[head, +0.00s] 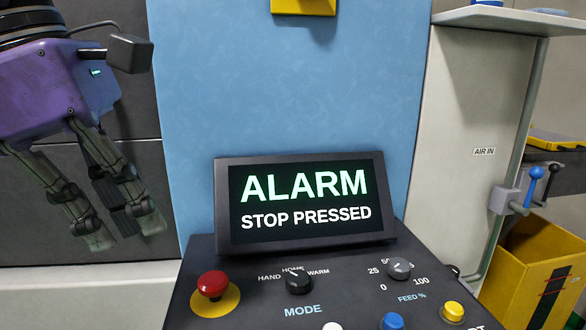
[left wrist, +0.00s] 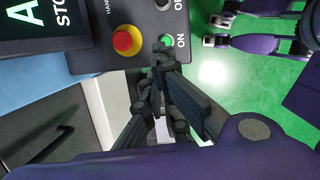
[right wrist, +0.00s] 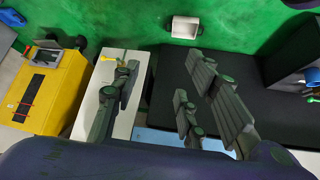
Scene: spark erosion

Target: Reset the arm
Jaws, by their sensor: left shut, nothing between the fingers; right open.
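My left gripper (head: 125,232) hangs at the left of the head view, left of the control console (head: 190,300) and apart from it. It is shut with nothing held; its dark fingers also show in the left wrist view (left wrist: 155,70). A tilted screen (head: 306,232) reads "ALARM STOP PRESSED". A red mushroom button (head: 212,284) sits on a yellow disc at the console's left; it also shows in the left wrist view (left wrist: 127,40). The mode knob (head: 298,281) and feed knob (head: 399,268) are to its right. My right gripper (right wrist: 160,80) is open and empty, outside the head view.
White, blue (head: 392,321) and yellow (head: 453,311) buttons line the console's front, partly cut off. A blue panel (head: 290,90) stands behind the screen. A yellow bin (head: 530,270) and blue and black levers (head: 535,174) are at right. Green floor (left wrist: 240,90) lies beside the console.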

